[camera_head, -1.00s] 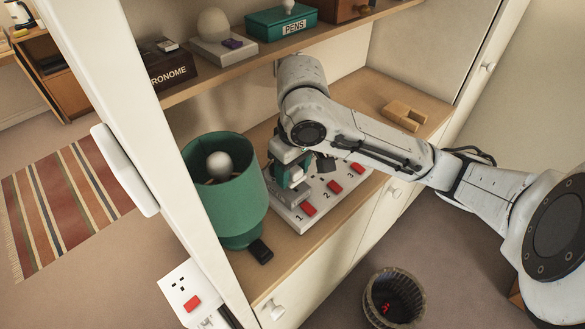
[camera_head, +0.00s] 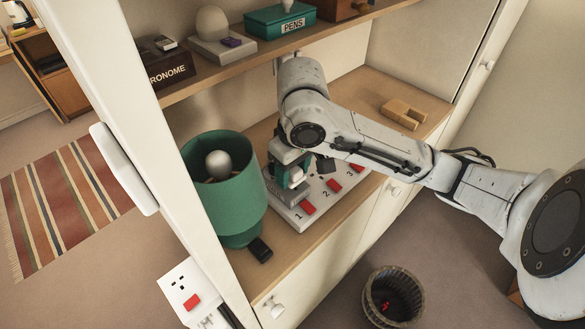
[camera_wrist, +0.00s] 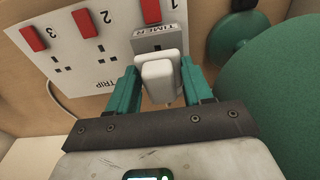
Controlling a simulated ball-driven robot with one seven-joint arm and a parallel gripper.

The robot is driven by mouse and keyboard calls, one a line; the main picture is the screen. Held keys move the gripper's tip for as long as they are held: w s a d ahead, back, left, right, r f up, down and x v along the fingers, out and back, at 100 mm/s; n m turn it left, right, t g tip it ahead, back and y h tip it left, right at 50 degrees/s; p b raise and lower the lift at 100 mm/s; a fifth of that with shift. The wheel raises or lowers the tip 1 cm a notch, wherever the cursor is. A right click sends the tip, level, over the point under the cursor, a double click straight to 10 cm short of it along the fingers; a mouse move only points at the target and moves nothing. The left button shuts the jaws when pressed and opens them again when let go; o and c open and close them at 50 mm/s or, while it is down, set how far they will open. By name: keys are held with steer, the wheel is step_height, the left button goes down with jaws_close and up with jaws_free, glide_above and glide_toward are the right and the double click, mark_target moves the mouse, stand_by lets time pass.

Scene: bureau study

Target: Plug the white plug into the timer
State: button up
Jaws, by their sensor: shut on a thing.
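The white plug (camera_wrist: 160,78) is between the green fingers of my gripper (camera_wrist: 162,92) in the wrist view. The gripper is shut on it. The grey timer (camera_wrist: 158,42), labelled TIMER, sits at position 1 of the white strip (camera_wrist: 75,60), directly beyond the plug. The plug covers the timer's lower part, so I cannot tell whether its pins touch or enter the timer. In the head view my gripper (camera_head: 290,177) is over the 1 end of the strip (camera_head: 293,217), and the plug (camera_head: 296,174) shows as a small pale patch.
A green lamp (camera_head: 232,205) stands close left of the gripper, with a small black object (camera_head: 260,249) before it. The upper shelf (camera_head: 240,70) is above the wrist. A wooden block (camera_head: 404,115) lies at the right, with bare shelf around it.

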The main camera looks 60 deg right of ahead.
steer(key=shift+f+b, duration=0.7)
steer(key=shift+f, duration=0.5)
stand_by(0.8)
steer(key=o, duration=1.1)
steer(key=shift+o, duration=0.2)
step_height(320, 180, up, 7)
steer(key=p, duration=0.7)
steer(key=shift+p, duration=0.3)
